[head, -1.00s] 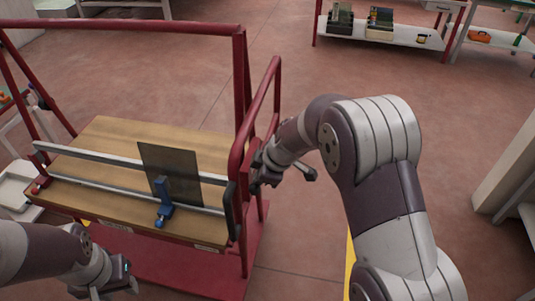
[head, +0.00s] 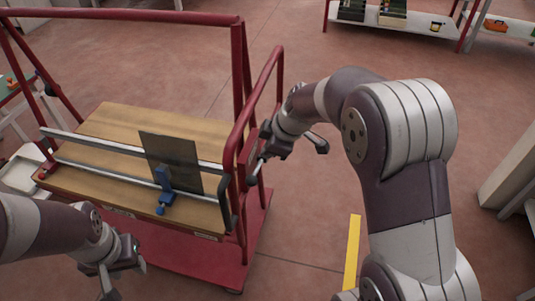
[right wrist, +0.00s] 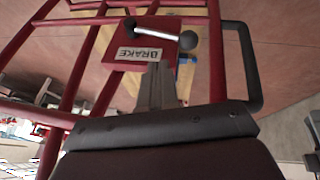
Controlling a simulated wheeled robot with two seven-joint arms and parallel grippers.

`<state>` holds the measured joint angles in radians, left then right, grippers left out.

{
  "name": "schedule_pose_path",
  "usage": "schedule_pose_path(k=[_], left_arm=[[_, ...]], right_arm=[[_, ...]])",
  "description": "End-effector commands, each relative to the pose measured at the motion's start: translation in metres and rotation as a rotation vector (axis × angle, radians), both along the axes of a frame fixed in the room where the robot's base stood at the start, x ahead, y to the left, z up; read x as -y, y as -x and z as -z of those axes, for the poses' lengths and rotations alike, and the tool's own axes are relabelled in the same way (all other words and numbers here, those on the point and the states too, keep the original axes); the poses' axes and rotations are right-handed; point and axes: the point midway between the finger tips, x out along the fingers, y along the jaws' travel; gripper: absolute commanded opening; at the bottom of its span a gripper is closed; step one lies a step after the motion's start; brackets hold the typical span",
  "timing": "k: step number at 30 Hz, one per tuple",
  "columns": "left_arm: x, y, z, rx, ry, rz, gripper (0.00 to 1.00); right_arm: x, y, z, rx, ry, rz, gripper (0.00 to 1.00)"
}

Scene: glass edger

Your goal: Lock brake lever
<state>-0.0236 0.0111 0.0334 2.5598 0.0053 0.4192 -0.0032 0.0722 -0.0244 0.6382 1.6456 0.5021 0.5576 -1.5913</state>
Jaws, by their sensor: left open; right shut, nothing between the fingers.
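The brake lever (right wrist: 158,33) is a silver rod with a dark round knob at each end, over a red plate labelled BRAKE (right wrist: 140,54) in the right wrist view. In the head view the lever's knob (head: 252,181) shows at the right side of the red cart (head: 130,19). My right gripper (right wrist: 160,66) is shut and empty. It points at the plate, with its tips just below the lever in the picture; whether they touch it I cannot tell. My left gripper (head: 122,282) is open and empty, low in front of the cart.
The cart's wooden bed (head: 110,125) carries a dark glass pane (head: 180,151) held by a blue clamp (head: 165,185). Red tubes of the cart's frame stand close to my right gripper. A yellow floor strip (head: 352,250) lies to the right.

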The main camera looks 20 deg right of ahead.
Motion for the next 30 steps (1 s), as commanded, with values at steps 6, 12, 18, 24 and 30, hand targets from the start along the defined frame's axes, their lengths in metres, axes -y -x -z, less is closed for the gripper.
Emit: schedule_pose_path(k=[6, 12, 18, 24, 30], left_arm=[[0.0, 0.0, 0.004, 0.0, 0.0, 0.0, 0.43], [0.0, 0.0, 0.004, 0.0, 0.0, 0.0, 0.43], [0.0, 0.0, 0.004, 0.0, 0.0, 0.0, 0.43], [0.0, 0.0, 0.004, 0.0, 0.0, 0.0, 0.43], [0.0, 0.0, 0.004, 0.0, 0.0, 0.0, 0.43]], right_arm=[[0.009, 0.018, -0.038, 0.007, 0.001, 0.0, 0.0], [0.012, 0.026, -0.054, 0.005, 0.0, 0.0, 0.0], [0.013, 0.027, -0.056, 0.005, 0.0, 0.0, 0.0], [0.013, 0.027, -0.056, 0.005, 0.0, -0.001, 0.0], [0.014, 0.025, -0.056, -0.014, -0.039, 0.107, 0.0]])
